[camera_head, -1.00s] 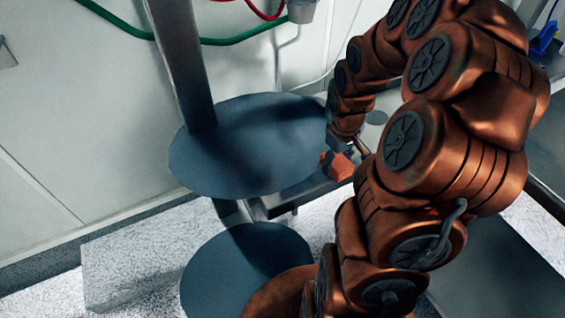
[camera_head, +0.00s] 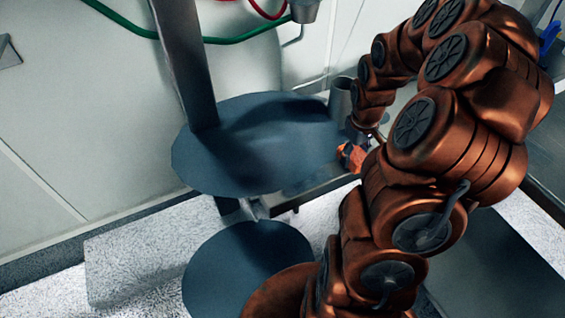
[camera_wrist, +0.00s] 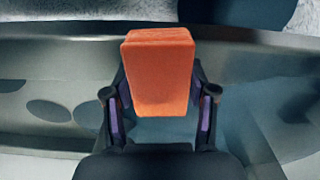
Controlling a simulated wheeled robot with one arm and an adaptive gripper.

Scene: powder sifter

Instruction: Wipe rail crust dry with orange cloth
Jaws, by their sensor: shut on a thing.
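My gripper (camera_wrist: 160,105) is shut on the orange cloth (camera_wrist: 158,65), which looks like a thick folded block between the two fingers in the wrist view. In the head view the orange cloth (camera_head: 351,156) shows small below my wrist, at the right edge of the upper dark disc. In the wrist view the cloth is in front of a grey metal rail (camera_wrist: 60,75); I cannot tell whether it touches the rail. No crust can be made out on the rail, and the part behind the cloth is hidden.
An upper dark round disc (camera_head: 230,160) and a lower one (camera_head: 245,275) are left of my arm. A grey post (camera_head: 185,60) rises behind the upper disc. A grey cylinder (camera_head: 341,98) stands near my wrist. Green hose (camera_head: 235,38) hangs along the wall.

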